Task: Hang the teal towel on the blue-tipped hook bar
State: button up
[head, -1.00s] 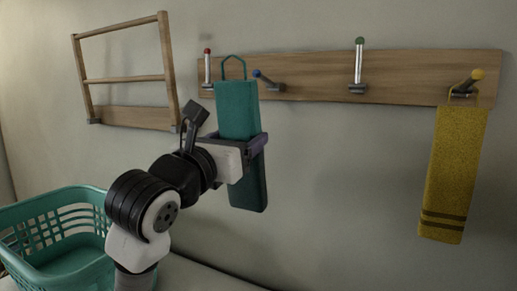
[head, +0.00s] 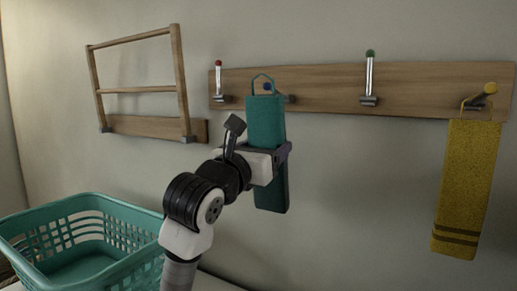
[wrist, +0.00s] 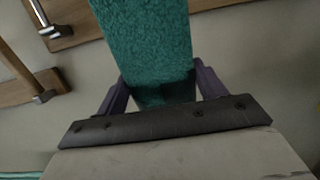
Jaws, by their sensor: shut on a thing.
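The teal towel (head: 265,122) hangs upright from my gripper (head: 280,150), which is shut on its middle. Its thin teal loop (head: 263,77) stands above its top edge. The blue tip (head: 267,87) of the hook bar shows inside the loop's outline in the head view. I cannot tell whether the bar passes through the loop or is behind it. The towel hides most of the bar; its grey base (head: 290,98) shows at the right. In the wrist view the towel (wrist: 145,45) lies between the purple fingers of my gripper (wrist: 163,88); the blue tip is not visible.
The wooden board (head: 330,88) also carries a red-tipped hook (head: 219,82), a green-tipped hook (head: 370,80) and a yellow-tipped hook (head: 484,93) holding a yellow towel (head: 467,185). A wooden rack (head: 140,88) is at left. A teal basket (head: 85,240) stands below it.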

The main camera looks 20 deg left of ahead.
jog(key=shift+f+x, duration=0.2)
jog(key=shift+x, duration=0.7)
jog(key=shift+f+x, duration=0.2)
jog(key=shift+x, duration=0.7)
jog(key=w, duration=0.1)
jog(key=w+f, duration=0.1)
jog(key=w, duration=0.1)
jog(key=w+d+f, duration=0.1)
jog(key=shift+w+f, duration=0.15)
jog(key=shift+w, duration=0.2)
